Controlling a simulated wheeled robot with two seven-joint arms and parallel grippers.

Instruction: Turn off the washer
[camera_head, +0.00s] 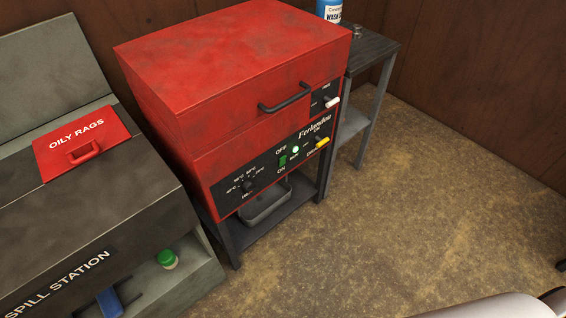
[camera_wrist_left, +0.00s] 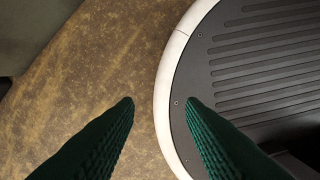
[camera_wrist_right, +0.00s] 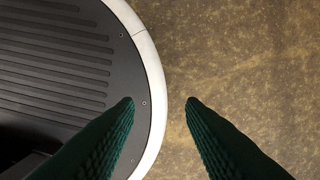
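The washer (camera_head: 240,80) is a red box with a closed lid and a black handle (camera_head: 286,98), standing on a dark stand. Its black front panel (camera_head: 262,172) carries a temperature dial (camera_head: 247,186), a green switch (camera_head: 282,161) between the words OFF and ON, a lit green light (camera_head: 295,149), a yellow-tipped lever (camera_head: 322,142) and a white-tipped lever (camera_head: 332,101). My left gripper (camera_wrist_left: 160,103) is open and empty above the floor and my base. My right gripper (camera_wrist_right: 160,103) is open and empty likewise. Neither gripper shows in the head view.
A grey spill station (camera_head: 90,220) with a red OILY RAGS lid (camera_head: 83,145) stands left of the washer. A dark side table (camera_head: 372,48) with a blue-and-white bottle (camera_head: 329,10) stands to the right. A grey tray (camera_head: 265,204) sits under the washer. The floor (camera_head: 430,190) in front is clear.

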